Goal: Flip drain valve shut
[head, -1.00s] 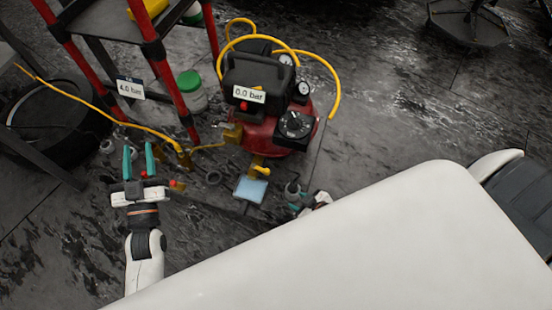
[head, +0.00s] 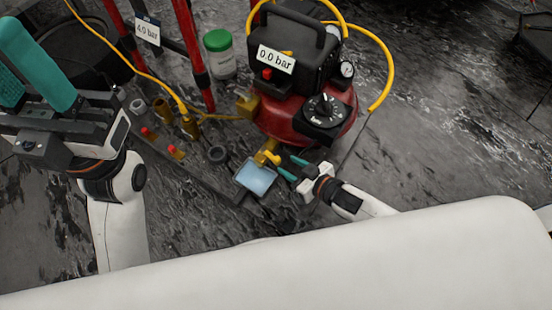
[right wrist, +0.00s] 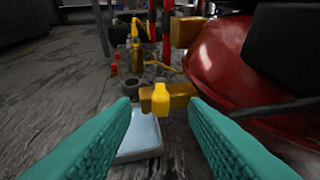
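The yellow drain valve (head: 267,157) sticks out low at the front of the red compressor tank (head: 290,120). In the right wrist view its yellow handle (right wrist: 161,99) hangs at the end of a brass fitting (right wrist: 182,92), between my fingers and ahead of them. My right gripper (head: 285,166) is open, with its teal fingers just right of the valve; no contact shows. A shallow tray of pale blue liquid (head: 256,178) lies below the valve. My left gripper (head: 22,75) is at the far left with its teal fingers apart and empty, partly cut off by the frame.
The compressor carries a "0.0 bar" label (head: 276,59), a black dial (head: 324,108) and a yellow hose (head: 380,80). A green-lidded jar (head: 219,55) stands by a red-legged rack (head: 193,55).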

